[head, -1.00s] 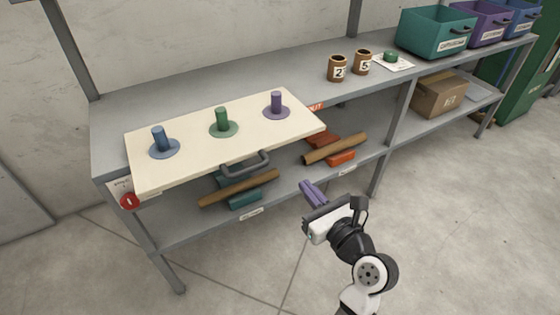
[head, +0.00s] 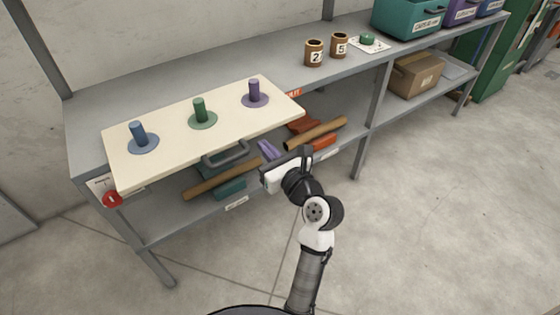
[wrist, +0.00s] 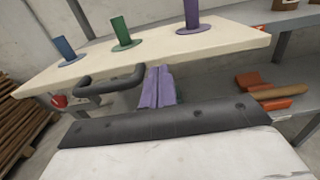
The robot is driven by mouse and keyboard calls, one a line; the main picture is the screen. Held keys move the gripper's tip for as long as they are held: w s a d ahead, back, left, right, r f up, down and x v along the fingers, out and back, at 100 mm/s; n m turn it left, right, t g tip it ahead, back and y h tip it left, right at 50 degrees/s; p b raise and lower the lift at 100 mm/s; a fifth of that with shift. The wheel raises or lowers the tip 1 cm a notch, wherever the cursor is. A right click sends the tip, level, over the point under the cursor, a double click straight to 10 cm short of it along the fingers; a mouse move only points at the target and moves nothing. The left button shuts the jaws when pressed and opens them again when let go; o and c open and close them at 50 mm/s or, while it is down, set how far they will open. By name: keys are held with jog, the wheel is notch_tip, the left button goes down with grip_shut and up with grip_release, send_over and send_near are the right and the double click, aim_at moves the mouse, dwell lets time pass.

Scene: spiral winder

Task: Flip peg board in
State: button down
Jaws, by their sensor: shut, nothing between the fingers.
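The cream peg board (head: 165,137) juts out from the top of the grey shelf unit toward me. It carries a blue peg (head: 138,133), a green peg (head: 199,111) and a purple peg (head: 254,91), each on a round base. A dark grey handle (head: 225,157) is at the board's front edge; it also shows in the wrist view (wrist: 108,80). My gripper (head: 264,150), with purple fingers, is shut and empty. It is just right of the handle, below the board's front edge and apart from the handle. In the wrist view the fingers (wrist: 157,86) sit right of the handle.
A red round knob (head: 113,199) is at the left end. Cups (head: 314,53), bins (head: 407,18) and a cardboard box (head: 415,75) are to the right. The floor in front is clear.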

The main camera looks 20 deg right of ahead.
aim_at(230, 109)
jog(key=shift+x, duration=1.85)
jog(key=p+x, duration=0.8)
jog(key=x, duration=0.6)
jog(key=shift+r, duration=0.1)
jog(key=shift+w+a+p, duration=0.2)
jog(key=shift+w+p, duration=0.1)
jog(key=shift+w, duration=0.3)
jog(key=shift+w+r, duration=0.1)
jog(key=shift+r, duration=0.05)
